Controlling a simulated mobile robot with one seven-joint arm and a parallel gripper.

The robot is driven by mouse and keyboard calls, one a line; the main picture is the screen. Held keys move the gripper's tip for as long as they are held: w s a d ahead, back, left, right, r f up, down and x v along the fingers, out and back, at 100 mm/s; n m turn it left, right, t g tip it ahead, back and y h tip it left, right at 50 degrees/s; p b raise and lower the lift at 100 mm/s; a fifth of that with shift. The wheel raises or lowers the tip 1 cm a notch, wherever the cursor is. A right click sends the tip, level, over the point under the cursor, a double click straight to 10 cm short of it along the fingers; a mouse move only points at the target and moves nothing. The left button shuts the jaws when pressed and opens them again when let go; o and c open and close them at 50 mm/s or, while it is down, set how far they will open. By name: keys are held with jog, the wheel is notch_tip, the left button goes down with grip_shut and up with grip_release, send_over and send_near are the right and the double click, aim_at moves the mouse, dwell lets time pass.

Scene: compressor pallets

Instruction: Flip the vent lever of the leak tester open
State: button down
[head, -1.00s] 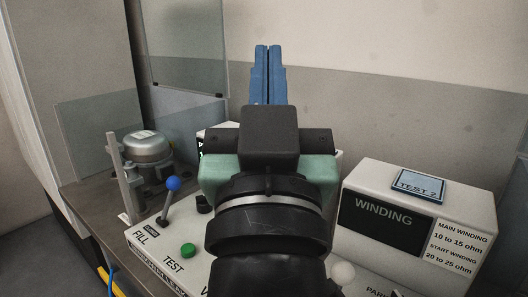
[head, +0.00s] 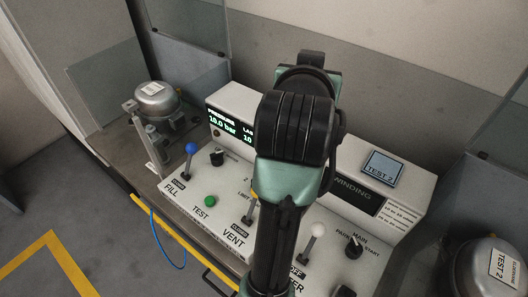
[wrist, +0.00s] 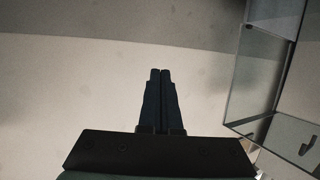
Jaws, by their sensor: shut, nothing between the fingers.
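The leak tester (head: 190,200) is a white console with a lit display (head: 229,124) reading 10.0 bar. Its FILL lever (head: 188,165) has a blue knob and leans up. The vent lever (head: 250,214) stands behind the VENT label; its lower part shows and its top is hidden by my arm. A small label by its base seems to read CLOSED. In the head view my arm hides my fingers. In the wrist view my gripper (wrist: 161,76) is shut and empty, against a plain wall, with no lever near it.
A green TEST button (head: 211,201) and a black knob (head: 217,157) sit on the tester. Right of my arm is the winding tester (head: 400,205) with a white-knobbed lever (head: 318,231). Compressors stand at left (head: 157,101) and right (head: 492,270). Clear panels (head: 105,85) stand behind.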

jog(key=f+m+g, duration=0.1)
jog(key=f+g, duration=0.1)
jog(key=f, duration=0.1)
jog(key=w+d+f+g+p, duration=0.1)
jog(key=f+g, duration=0.2)
jog(key=f+m+g, duration=0.1)
jog(key=f+g, duration=0.1)
jog(key=f, duration=0.1)
jog(key=shift+w+d+f+m+g+y, duration=0.1)
jog(key=shift+w+d+m+g+y, duration=0.15)
jog(key=shift+w+m+g+y, duration=0.1)
jog(key=s+a+f+g+y, duration=0.2)
jog(key=s+a+f+g, duration=0.1)
jog(key=a+f+g, duration=0.2)
jog(key=a, duration=0.2)
jog(key=shift+s+a+f, duration=0.2)
jog(key=shift+a+f, duration=0.2)
